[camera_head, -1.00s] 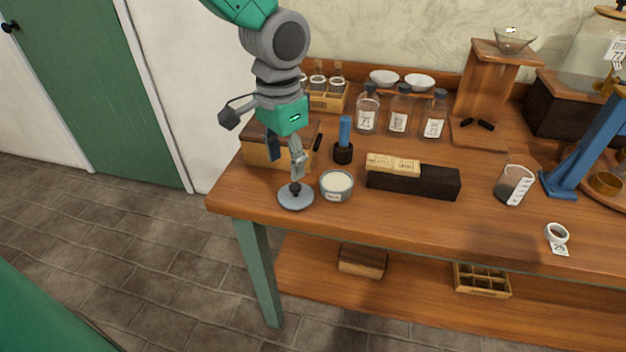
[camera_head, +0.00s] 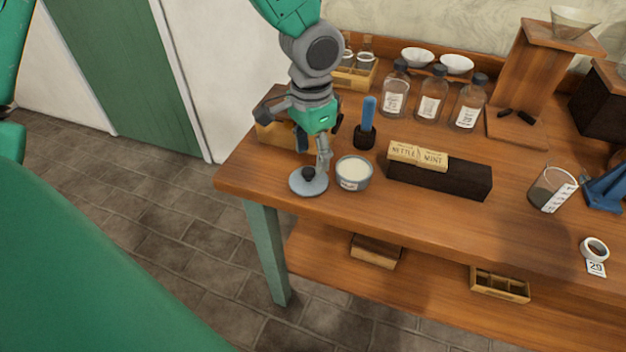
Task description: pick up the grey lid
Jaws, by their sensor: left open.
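The grey lid (camera_head: 309,187) is a round disc with a black knob. It lies flat on the wooden table near its front left corner, beside a small grey bowl of white powder (camera_head: 353,174). My left gripper (camera_head: 313,156) is open, just above and behind the lid. Its light grey finger comes down at the right of the knob; the other finger is dark and partly hidden behind the hand. I cannot tell whether a finger touches the lid. The lid is not held. My right gripper is not in view.
A wooden box (camera_head: 272,132) stands behind the gripper, and a blue-handled tool in a black holder (camera_head: 366,125) stands to its right. A dark block with a labelled strip (camera_head: 440,175) lies further right. Several bottles (camera_head: 431,97) stand behind.

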